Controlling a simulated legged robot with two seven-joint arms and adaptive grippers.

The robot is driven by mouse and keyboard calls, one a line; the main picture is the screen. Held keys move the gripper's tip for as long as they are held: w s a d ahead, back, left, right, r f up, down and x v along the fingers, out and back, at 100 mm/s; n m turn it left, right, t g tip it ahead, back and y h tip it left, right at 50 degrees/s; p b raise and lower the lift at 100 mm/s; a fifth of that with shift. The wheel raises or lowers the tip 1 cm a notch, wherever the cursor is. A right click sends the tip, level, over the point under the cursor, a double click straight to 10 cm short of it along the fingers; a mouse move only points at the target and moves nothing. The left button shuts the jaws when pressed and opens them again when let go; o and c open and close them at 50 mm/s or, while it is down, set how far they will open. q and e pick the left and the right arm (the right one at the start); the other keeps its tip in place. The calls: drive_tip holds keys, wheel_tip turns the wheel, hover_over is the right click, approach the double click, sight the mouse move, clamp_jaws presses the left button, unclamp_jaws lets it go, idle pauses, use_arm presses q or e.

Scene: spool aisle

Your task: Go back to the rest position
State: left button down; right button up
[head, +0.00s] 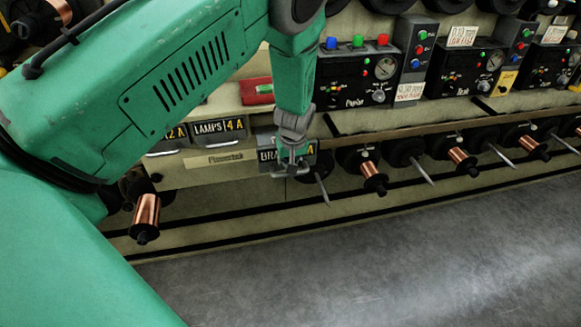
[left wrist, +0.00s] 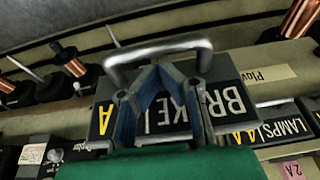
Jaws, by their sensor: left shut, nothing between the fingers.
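My left arm reaches in from the left in the head view, and its gripper (head: 290,160) points down in front of the black BRAKE panel (head: 267,155) with white and yellow lettering. In the left wrist view the BRAKE panel (left wrist: 228,97) appears upside down, with a metal bar handle (left wrist: 160,50) standing out from it. My left gripper (left wrist: 160,75) is shut and empty, its blue-lined fingers close to that handle. Whether they touch it I cannot tell. The gripper hides part of the lettering. My right gripper is in neither view.
A LAMPS panel (head: 220,130) is left of the BRAKE panel. Copper spools (head: 147,215) and bare spindles (head: 420,172) stick out along the rail. Control boxes (head: 357,75) stand above. The grey surface (head: 380,260) in front is clear.

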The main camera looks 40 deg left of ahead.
use_arm(q)
drive_tip(key=r, duration=0.2)
drive_tip(key=s+r, duration=0.1)
drive_tip(key=r, duration=0.2)
drive_tip(key=shift+s+a+r, duration=0.15)
drive_tip(key=s+d+f+m+h+b, duration=0.1)
drive_tip(key=s+d+f+m, duration=0.2)
drive_tip(key=s+f, duration=0.3)
drive_tip(key=s+d+f+m+g+h+b, duration=0.1)
drive_tip(key=s+d+f+m, duration=0.3)
drive_tip(key=s, duration=1.2)
drive_tip(key=s+d+f+m+b, duration=0.2)
drive_tip(key=s+f, duration=0.6)
drive_tip(key=s, duration=0.4)
drive_tip(key=shift+d+m+g+h, duration=0.3)
drive_tip(key=shift+d+m+h, duration=0.1)
drive_tip(key=shift+d+m, duration=0.55)
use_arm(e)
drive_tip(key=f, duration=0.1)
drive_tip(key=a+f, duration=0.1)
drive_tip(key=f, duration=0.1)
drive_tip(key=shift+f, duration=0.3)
use_arm(q)
drive_tip(key=shift+d+r, duration=0.1)
drive_tip(key=shift+d, duration=0.1)
drive_tip(key=shift+w+d, duration=0.15)
drive_tip(key=shift+d, duration=0.1)
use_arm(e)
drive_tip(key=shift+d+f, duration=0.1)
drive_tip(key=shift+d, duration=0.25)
